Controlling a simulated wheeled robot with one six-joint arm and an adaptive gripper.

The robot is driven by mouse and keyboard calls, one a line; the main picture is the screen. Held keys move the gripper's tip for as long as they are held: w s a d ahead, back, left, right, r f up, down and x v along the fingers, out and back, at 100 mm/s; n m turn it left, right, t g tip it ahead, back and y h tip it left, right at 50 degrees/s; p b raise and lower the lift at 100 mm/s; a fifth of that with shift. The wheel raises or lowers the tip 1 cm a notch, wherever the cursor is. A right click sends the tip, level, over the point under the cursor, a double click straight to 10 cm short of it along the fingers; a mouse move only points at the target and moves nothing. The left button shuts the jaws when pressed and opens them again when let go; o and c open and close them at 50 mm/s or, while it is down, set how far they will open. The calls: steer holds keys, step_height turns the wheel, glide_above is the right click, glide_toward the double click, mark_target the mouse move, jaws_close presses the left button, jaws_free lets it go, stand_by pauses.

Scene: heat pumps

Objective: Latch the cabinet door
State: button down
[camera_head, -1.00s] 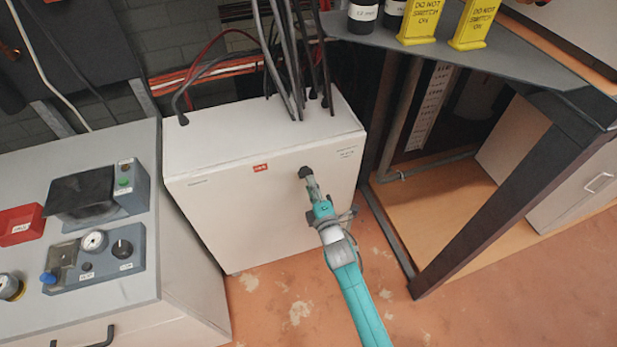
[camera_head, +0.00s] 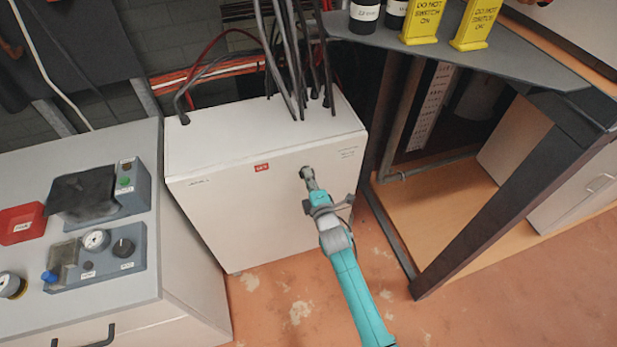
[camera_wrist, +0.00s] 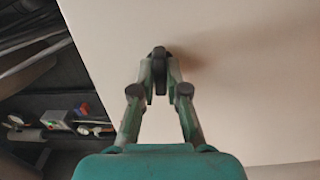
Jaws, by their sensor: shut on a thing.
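The white cabinet (camera_head: 235,195) stands on the floor in the middle of the head view, its front panel facing me and looking flush with the body. A small dark latch knob (camera_head: 306,172) sits on the right part of that front. My gripper (camera_head: 310,182) reaches it from below right. In the wrist view, the fingers of my gripper (camera_wrist: 159,85) converge on the dark knob (camera_wrist: 159,55) against the pale door (camera_wrist: 240,70). The fingers hide part of the knob, and I cannot tell its exact turn.
Black cables (camera_head: 285,60) rise from the cabinet top. A grey control console (camera_head: 80,300) stands at the left. A dark-framed table (camera_head: 520,195) with yellow warning signs (camera_head: 432,22) stands at the right. Orange floor (camera_head: 270,310) is free in front of the cabinet.

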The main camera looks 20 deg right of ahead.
steer(key=shift+m, duration=0.4)
steer(key=m, duration=1.6)
steer(key=shift+m, duration=0.7)
steer(key=c, duration=1.2)
jaws_free()
steer(key=shift+s, duration=0.1)
